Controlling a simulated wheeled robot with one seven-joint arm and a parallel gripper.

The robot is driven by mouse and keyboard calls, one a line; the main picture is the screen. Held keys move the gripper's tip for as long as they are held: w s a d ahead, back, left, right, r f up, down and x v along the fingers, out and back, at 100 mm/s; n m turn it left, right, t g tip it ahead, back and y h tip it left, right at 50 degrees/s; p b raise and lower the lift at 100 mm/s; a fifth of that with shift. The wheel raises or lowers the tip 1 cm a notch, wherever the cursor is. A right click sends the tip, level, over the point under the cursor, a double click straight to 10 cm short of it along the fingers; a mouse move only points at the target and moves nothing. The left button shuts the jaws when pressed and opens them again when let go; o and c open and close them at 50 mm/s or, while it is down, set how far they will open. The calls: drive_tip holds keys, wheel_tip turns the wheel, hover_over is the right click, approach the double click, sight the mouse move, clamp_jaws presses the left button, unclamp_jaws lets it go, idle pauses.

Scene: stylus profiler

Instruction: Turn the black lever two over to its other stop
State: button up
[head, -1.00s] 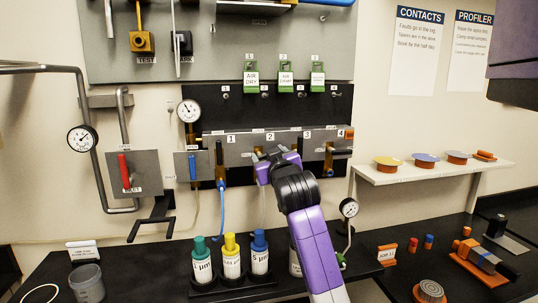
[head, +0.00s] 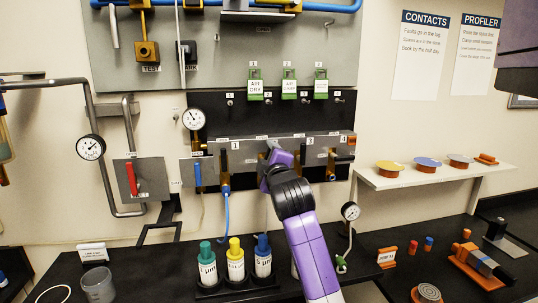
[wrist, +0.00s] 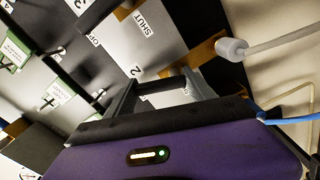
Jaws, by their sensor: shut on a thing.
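Black lever two belongs to the station marked 2 on the grey manifold strip (head: 250,153) on the wall. In the head view, my gripper (head: 274,150) covers this lever almost fully, so its angle cannot be read. My gripper is shut on it, with the wrist tilted. In the wrist view, the two grey fingers (wrist: 162,88) reach to the panel beside the label 2 (wrist: 135,71). A SHUT label (wrist: 145,24) lies above it there.
Black lever one (head: 225,164) hangs at the left with a blue hose below. Lever three (head: 303,155) and lever four (head: 331,163) stand close at the right. Bottles (head: 236,262) stand on the bench below. A white shelf (head: 430,176) is at the right.

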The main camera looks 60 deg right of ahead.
drive_tip(key=shift+w+a+n+p, duration=0.2)
drive_tip(key=shift+n+p, duration=0.2)
drive_tip(key=shift+n, duration=0.65)
drive_tip(key=shift+w+a+n+p, duration=0.1)
drive_tip(key=shift+w+n+p, duration=0.2)
drive_tip(key=shift+n, duration=0.75)
drive_tip(key=shift+s, duration=0.1)
drive_tip(key=o, duration=1.4)
drive_tip(key=b+v, duration=0.2)
drive_tip(key=v, duration=0.6)
